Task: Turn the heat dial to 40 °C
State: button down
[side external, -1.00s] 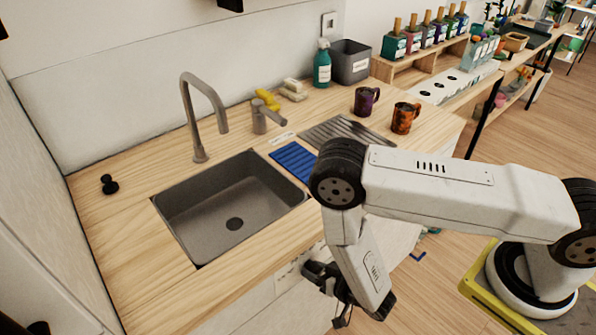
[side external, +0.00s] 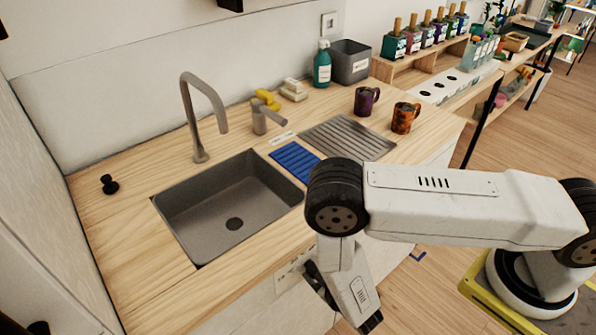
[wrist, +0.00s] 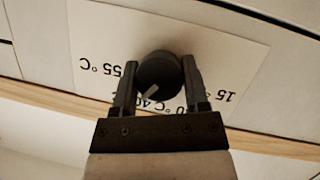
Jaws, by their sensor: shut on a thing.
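The heat dial (wrist: 160,74) is a round black knob with a pale pointer line, on a white scale plate (wrist: 215,50) that appears upside down in the wrist view. Its pointer aims down-left in that picture, toward the partly covered 40 marking. The 55 °C and 15 labels show to either side; other labels are partly hidden by the fingers. My gripper (wrist: 158,88) is shut on the dial, one finger on each side. In the side view my gripper (side external: 322,284) is at the counter front beside the scale plate (side external: 291,270); the dial is hidden there.
Above is the wooden counter (side external: 130,215) with a sink (side external: 222,205), a faucet (side external: 196,120) and a blue mat (side external: 295,160). Two mugs (side external: 367,100) (side external: 404,117) stand at the right. Open floor lies in front of the cabinet.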

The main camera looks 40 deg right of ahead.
jog(key=shift+n+h, duration=0.3)
jog(key=shift+n, duration=0.1)
jog(key=shift+c, duration=0.5)
grip_release()
jog(key=shift+s, duration=0.15)
jog(key=v, duration=0.7)
jog(key=shift+s, duration=0.25)
jog(key=shift+a+r, duration=0.1)
jog(key=shift+r, duration=0.05)
jog(key=shift+w, duration=0.1)
